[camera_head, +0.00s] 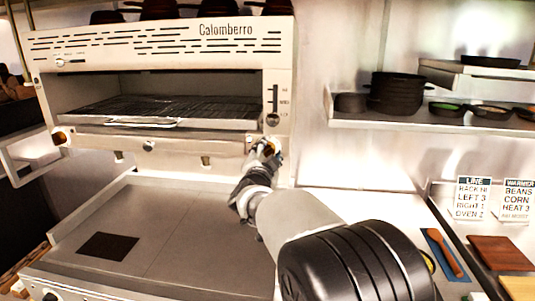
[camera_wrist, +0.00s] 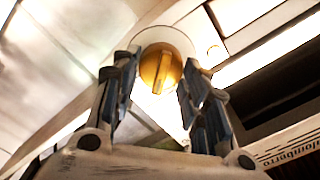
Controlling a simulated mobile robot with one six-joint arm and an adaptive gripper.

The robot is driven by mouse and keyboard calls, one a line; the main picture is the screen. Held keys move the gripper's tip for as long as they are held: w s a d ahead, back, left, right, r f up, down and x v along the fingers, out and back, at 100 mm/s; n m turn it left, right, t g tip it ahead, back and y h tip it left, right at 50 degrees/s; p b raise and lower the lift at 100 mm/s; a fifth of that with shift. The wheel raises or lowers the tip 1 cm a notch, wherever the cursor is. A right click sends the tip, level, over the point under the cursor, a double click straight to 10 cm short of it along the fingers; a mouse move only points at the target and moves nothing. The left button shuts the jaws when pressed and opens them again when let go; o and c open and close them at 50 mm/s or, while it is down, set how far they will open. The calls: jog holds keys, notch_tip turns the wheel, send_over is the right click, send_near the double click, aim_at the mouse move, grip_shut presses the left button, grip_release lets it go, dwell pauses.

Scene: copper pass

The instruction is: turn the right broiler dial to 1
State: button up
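The right broiler dial (camera_wrist: 160,68) is a round brass knob with a raised grip bar, on a pale round plate. In the wrist view it sits between the two fingertips of my gripper (camera_wrist: 161,80). The fingers are apart, one on each side of the dial; I cannot tell whether either touches it. In the head view my gripper (camera_head: 264,152) is at the lower right corner of the broiler front (camera_head: 287,75), covering most of the dial. The dial's setting marks cannot be read.
A left brass dial (camera_head: 59,137) and a middle knob (camera_head: 149,146) are on the same broiler front. The flat griddle (camera_head: 150,205) lies below. A shelf (camera_head: 400,122) with dark pans is at the right.

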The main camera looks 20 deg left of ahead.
jog(key=o, duration=0.3)
jog(key=shift+o, duration=0.2)
jog(key=shift+s, duration=0.15)
jog(key=v, duration=1.1)
jog(key=shift+s, duration=0.35)
jog(key=shift+d, duration=0.1)
